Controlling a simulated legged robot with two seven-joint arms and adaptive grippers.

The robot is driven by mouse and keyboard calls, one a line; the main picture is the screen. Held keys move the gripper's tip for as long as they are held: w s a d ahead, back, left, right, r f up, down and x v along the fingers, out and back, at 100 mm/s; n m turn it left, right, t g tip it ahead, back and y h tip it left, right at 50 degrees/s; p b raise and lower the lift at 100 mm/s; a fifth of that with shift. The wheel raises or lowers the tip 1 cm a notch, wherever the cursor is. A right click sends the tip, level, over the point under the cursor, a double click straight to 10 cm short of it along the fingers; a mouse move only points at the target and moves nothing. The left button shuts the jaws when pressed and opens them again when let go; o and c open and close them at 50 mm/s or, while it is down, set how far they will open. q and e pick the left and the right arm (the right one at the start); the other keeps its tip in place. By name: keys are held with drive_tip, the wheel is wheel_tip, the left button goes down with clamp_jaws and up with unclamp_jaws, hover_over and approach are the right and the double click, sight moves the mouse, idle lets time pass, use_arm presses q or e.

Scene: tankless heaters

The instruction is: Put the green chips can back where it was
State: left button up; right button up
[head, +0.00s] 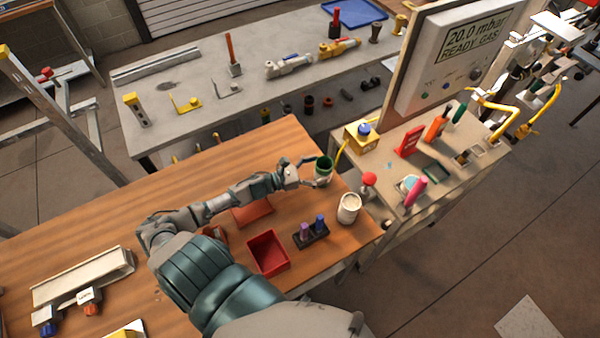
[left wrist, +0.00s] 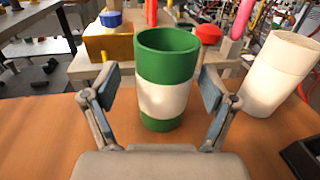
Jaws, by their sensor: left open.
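The green chips can (head: 323,168) stands upright near the far right corner of the wooden table (head: 100,225). It is green with a white band and an open top, and it fills the middle of the left wrist view (left wrist: 168,98). My left gripper (head: 310,172) is open, with one finger on either side of the can. In the left wrist view my left gripper (left wrist: 165,92) shows gaps between its pads and the can. My right gripper is not in view.
A white can (head: 348,208) stands close to the right of the green one. A red bin (head: 267,252) and a dark holder (head: 311,235) with purple and blue items are nearer. A yellow box (head: 361,136) and red knob (head: 369,179) lie beyond, on the heater bench.

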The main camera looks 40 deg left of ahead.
use_arm(q)
drive_tip(key=v, duration=1)
drive_tip(key=shift+s+a, duration=0.25)
drive_tip(key=shift+a, duration=0.05)
drive_tip(key=shift+d, duration=0.2)
